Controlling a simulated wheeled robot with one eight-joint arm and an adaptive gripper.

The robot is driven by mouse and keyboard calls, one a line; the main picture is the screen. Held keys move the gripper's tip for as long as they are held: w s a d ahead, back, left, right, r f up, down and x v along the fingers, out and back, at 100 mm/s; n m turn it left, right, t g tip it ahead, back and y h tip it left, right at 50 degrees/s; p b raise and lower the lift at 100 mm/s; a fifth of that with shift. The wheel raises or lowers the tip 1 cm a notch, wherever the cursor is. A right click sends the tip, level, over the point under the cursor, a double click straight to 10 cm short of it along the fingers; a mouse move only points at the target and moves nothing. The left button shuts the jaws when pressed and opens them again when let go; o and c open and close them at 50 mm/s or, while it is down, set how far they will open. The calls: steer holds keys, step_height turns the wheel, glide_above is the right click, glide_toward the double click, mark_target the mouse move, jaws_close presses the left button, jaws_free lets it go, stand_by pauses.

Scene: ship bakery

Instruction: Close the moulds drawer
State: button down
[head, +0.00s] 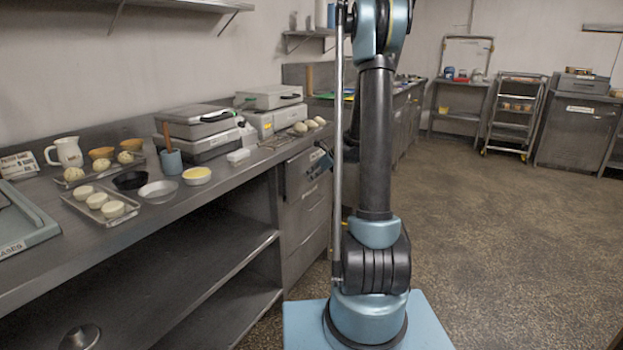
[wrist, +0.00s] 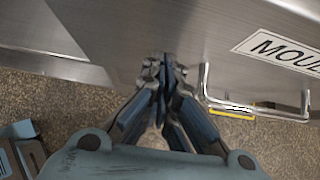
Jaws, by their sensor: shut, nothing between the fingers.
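The moulds drawer (wrist: 225,50) shows in the wrist view as a brushed steel front with a white label reading "MOU…", cut off at the right edge. Its bar handle (wrist: 255,108) is below the label. In the head view the drawer stack (head: 305,215) is under the counter's right end, partly hidden by my arm; I cannot tell how far out the moulds drawer stands. My gripper (wrist: 165,68) is shut and empty, its fingertips at the steel front, left of the handle; touching or just apart, I cannot tell. It also shows in the head view (head: 321,160), partly hidden.
The counter (head: 235,178) holds waffle-iron-like machines (head: 197,130), bowls and trays of dough. Open shelves (head: 215,240) lie left of the drawers. A yellow-edged piece (wrist: 232,114) shows by the handle. The speckled floor (head: 500,220) at right is clear.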

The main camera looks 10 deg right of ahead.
mark_target(303, 170)
steer(key=shift+w+a, duration=0.75)
steer(key=shift+a, duration=0.25)
steer(key=shift+w+a, duration=0.75)
steer(key=shift+a, duration=0.25)
